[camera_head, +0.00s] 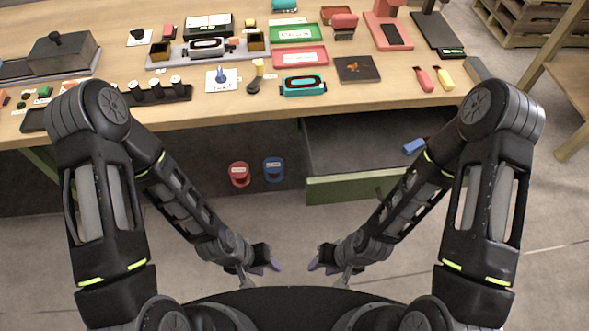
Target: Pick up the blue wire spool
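A blue spool-like thing (274,169) with a pale label is in the dark space under the table, left of the open drawer. A similar red one (239,174) is just to its left. My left gripper (268,264) and my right gripper (320,262) hang low near the front of my body, apart from each other and well short of the blue thing. Both look empty. Their fingers are small and dark, and I cannot tell how far they are open.
The wooden table (330,98) holds trays, a teal device (303,86), a black rack (155,92) and small parts. An open drawer with a green front (355,187) juts out and holds a blue item (413,146). The floor (290,225) before the spools is clear.

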